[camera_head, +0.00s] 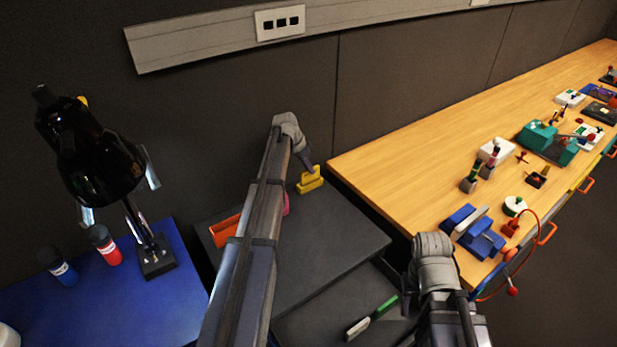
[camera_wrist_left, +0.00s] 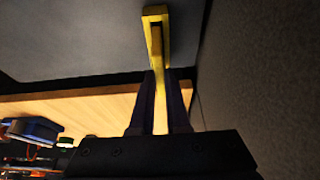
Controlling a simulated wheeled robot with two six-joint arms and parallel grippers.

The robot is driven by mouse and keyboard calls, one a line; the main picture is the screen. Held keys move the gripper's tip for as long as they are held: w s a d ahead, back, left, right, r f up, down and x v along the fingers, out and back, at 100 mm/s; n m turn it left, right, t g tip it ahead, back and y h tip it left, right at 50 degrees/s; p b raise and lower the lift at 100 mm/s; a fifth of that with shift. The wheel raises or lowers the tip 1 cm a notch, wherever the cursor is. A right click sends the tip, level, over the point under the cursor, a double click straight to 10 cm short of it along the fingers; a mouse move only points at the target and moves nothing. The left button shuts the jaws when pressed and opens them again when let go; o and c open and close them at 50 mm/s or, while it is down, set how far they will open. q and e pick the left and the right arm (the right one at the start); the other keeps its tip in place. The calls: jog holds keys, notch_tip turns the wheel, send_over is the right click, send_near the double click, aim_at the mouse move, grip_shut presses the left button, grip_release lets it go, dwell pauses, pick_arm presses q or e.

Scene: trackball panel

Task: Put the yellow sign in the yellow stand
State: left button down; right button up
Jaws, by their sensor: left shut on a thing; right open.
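The yellow sign (camera_wrist_left: 158,100) is between the two fingers of my left gripper (camera_wrist_left: 160,78), which is shut on it. In the left wrist view the sign looks like a narrow bar seen edge-on. The yellow stand (camera_wrist_left: 155,12) shows around the sign's far end. In the head view the stand (camera_head: 311,186) is on the dark grey surface, with the sign (camera_head: 309,172) right above its base. I cannot tell how deep the sign sits in it. The right arm shows at lower right in the head view, but its fingers are not visible.
An orange tray (camera_head: 225,230) and a pink object (camera_head: 286,204), partly behind my left arm, are on the grey surface (camera_head: 345,240). A green-handled tool (camera_head: 372,317) lies lower. A black lamp (camera_head: 95,160) stands at left. The wooden bench (camera_head: 400,165) at right holds several objects.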

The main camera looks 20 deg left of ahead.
aim_at(309, 182)
pick_arm(q)
notch_tip(309, 182, down, 3)
jog(key=shift+f+b, duration=0.1)
jog(key=shift+b, duration=1.05)
jog(key=c, duration=0.9)
grip_release()
jog(key=shift+r, duration=0.25)
jog(key=p+v, duration=1.1)
jog(key=v, duration=0.1)
jog(key=shift+a, duration=0.1)
